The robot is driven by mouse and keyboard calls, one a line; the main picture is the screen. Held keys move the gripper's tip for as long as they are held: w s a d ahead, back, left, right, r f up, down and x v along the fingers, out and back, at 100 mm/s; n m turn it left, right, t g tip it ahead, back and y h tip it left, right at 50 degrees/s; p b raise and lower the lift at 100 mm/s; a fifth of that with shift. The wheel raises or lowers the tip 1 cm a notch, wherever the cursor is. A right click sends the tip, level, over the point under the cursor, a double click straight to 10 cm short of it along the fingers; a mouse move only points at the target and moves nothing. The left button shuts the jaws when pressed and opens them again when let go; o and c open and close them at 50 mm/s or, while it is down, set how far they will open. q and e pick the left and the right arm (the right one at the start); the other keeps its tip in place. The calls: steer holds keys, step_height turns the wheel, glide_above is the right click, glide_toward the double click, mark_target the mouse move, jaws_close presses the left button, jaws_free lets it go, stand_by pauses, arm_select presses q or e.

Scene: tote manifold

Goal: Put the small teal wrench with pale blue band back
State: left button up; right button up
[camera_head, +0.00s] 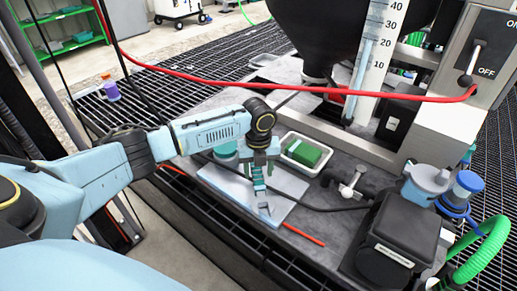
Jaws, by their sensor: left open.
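The wrench (259,186) appears as a small teal and pale blue tool, with its open jaw end toward the front. It lies on or just above a pale blue-grey mat (288,186) on the dark bench top. My left gripper (259,169) is open and points down at the wrench's far end, with a finger on each side as far as I can tell. The fingers hide that end, and contact is unclear. My right gripper is not in view.
A white tray (284,143) with a green block (304,152) stands just behind the mat. A teal-lidded jar (226,152) is left of the gripper. A red rod (303,235) lies in front. A valve fitting (349,185) and black box (391,240) stand right. A red hose (300,88) crosses above.

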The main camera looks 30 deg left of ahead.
mark_target(258, 178)
arm_select(q)
step_height(258, 178, up, 10)
steer(key=p, duration=0.2)
steer(key=shift+f+p, duration=0.15)
steer(key=shift+p, duration=0.2)
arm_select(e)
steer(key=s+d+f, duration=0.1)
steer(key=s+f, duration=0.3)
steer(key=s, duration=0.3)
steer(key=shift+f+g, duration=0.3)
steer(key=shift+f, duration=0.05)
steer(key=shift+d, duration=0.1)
